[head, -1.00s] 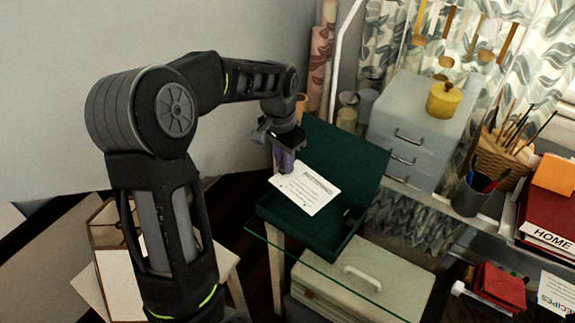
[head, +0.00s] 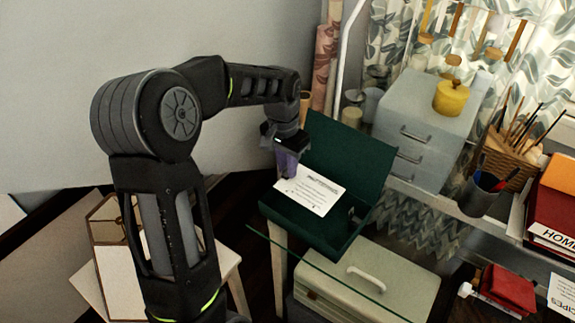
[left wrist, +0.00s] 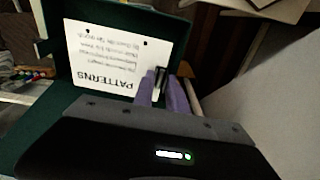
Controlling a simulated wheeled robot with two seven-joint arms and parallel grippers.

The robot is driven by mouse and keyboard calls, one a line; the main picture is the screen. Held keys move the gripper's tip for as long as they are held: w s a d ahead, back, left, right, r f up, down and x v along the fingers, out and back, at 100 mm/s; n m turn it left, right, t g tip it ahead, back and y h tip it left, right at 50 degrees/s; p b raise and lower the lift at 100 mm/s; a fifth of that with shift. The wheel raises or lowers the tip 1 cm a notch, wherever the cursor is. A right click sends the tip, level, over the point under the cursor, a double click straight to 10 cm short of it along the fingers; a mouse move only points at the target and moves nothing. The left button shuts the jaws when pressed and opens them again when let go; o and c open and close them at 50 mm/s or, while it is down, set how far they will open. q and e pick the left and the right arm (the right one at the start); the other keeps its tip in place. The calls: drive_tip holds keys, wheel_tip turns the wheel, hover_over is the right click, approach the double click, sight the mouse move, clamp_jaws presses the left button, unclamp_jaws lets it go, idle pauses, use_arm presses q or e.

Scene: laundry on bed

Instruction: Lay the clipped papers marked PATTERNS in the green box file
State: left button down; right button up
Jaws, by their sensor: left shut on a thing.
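The clipped papers marked PATTERNS (head: 316,191) are a white sheet with black print. They also show in the left wrist view (left wrist: 110,50), where a black clip (left wrist: 159,77) sits at their edge by my fingers. My left gripper (head: 288,168) is shut on the papers at that edge. My right gripper is not in view.
A cream case with a white handle (head: 366,278) is below the box file. A grey drawer unit (head: 425,125) with a yellow pot (head: 451,97) stands behind to the right. Red boxes (head: 507,288) and a pen cup (head: 477,193) are at the right.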

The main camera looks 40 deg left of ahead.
use_arm(q)
drive_tip(key=shift+r, duration=0.1)
drive_tip(key=shift+f+b, duration=2.55)
drive_tip(key=shift+f, duration=1)
drive_tip(key=c, duration=1.3)
unclamp_jaws()
drive_tip(key=shift+o, duration=0.2)
drive_tip(key=r, duration=0.8)
drive_tip(key=shift+s, duration=0.3)
